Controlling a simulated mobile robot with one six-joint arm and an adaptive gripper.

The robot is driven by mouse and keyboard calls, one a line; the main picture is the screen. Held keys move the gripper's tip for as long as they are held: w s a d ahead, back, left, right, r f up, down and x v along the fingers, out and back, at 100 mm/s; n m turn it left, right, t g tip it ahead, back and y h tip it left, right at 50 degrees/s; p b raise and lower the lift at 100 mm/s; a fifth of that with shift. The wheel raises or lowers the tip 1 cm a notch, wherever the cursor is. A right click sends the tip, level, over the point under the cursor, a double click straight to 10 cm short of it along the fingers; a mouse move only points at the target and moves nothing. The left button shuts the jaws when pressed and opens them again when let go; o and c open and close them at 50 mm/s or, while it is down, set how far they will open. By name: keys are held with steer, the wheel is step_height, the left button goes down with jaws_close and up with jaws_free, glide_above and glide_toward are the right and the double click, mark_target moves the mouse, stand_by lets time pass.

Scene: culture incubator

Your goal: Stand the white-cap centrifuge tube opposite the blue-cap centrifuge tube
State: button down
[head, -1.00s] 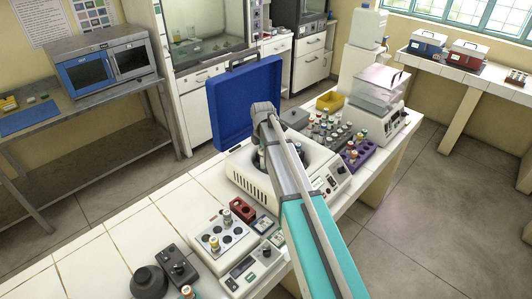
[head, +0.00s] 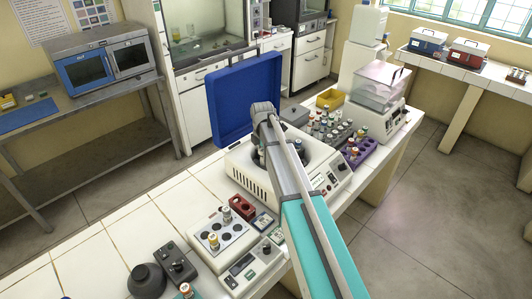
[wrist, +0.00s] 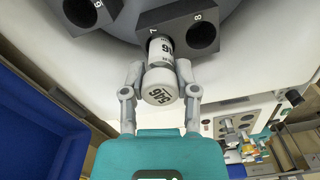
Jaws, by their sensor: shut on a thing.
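The white-cap centrifuge tube (wrist: 160,86) is between the fingers of my gripper (wrist: 160,78) in the wrist view. My gripper is shut on it just below the cap. The tube's lower end meets the dark rotor block (wrist: 160,20) at the hole marked 7, and its depth in the hole cannot be told. Hole 8 (wrist: 202,36) to the right and another hole (wrist: 80,12) to the left look empty. In the head view the white centrifuge (head: 247,170) stands open, with my arm covering much of its rotor.
The blue centrifuge lid (head: 243,95) stands raised behind the bowl. A purple rack (head: 357,158) and several vials are to the right. A white block with round wells (head: 222,237) and a red rack (head: 242,207) are in front. The left bench tiles are clear.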

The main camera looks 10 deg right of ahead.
steer(key=shift+f+b, duration=0.95)
steer(key=shift+f, duration=0.1)
steer(key=shift+c, duration=1.5)
jaws_free()
steer(key=shift+o, duration=0.3)
steer(key=shift+o, duration=1.2)
steer(key=shift+r, duration=0.15)
